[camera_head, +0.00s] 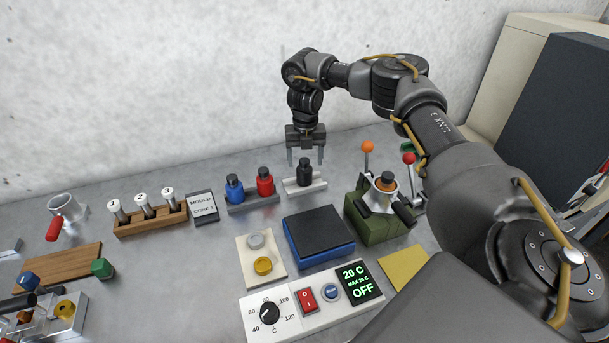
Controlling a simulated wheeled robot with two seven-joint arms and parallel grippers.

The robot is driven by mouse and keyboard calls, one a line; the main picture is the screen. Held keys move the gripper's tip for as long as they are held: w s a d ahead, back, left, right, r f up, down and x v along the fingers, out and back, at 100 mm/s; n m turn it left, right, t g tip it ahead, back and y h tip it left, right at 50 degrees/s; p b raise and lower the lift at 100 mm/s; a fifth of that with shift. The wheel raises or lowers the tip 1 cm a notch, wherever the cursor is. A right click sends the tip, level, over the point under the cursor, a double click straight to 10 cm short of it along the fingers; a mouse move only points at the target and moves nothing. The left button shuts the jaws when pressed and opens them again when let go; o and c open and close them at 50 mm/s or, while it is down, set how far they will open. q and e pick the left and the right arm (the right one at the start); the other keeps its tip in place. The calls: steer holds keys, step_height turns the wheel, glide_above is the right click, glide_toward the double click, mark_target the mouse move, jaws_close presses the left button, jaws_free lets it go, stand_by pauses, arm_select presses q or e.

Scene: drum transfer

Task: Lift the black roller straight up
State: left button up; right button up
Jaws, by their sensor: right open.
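The black roller (305,174), a short dark cylinder with a narrower top, stands upright in a small white holder (318,186) near the middle of the bench. My right gripper (306,160) points down over it. Its two thin fingers are apart, one to the left and one to the right of the roller's top. I cannot tell from this one view how far down the fingers reach or whether they touch it. My left gripper is not in view.
Blue and red bottles (265,182) stand close on the left. A green device (371,230) with ball-topped levers stands on the right. A blue box with a dark top (318,235) lies in front. The wall is behind; the space above the roller holds my gripper.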

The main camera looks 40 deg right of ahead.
mark_target(304, 171)
steer(key=shift+s+a+f, duration=0.1)
steer(key=shift+s+f, duration=0.05)
steer(key=shift+f, duration=0.15)
step_height(304, 171, down, 4)
steer(key=shift+a+r+p, duration=0.15)
steer(key=shift+r+p, duration=0.1)
steer(key=shift+p, duration=0.6)
steer(key=shift+f, duration=0.55)
steer(key=shift+c, duration=1)
steer(key=c, duration=1.1)
steer(key=shift+r, duration=0.1)
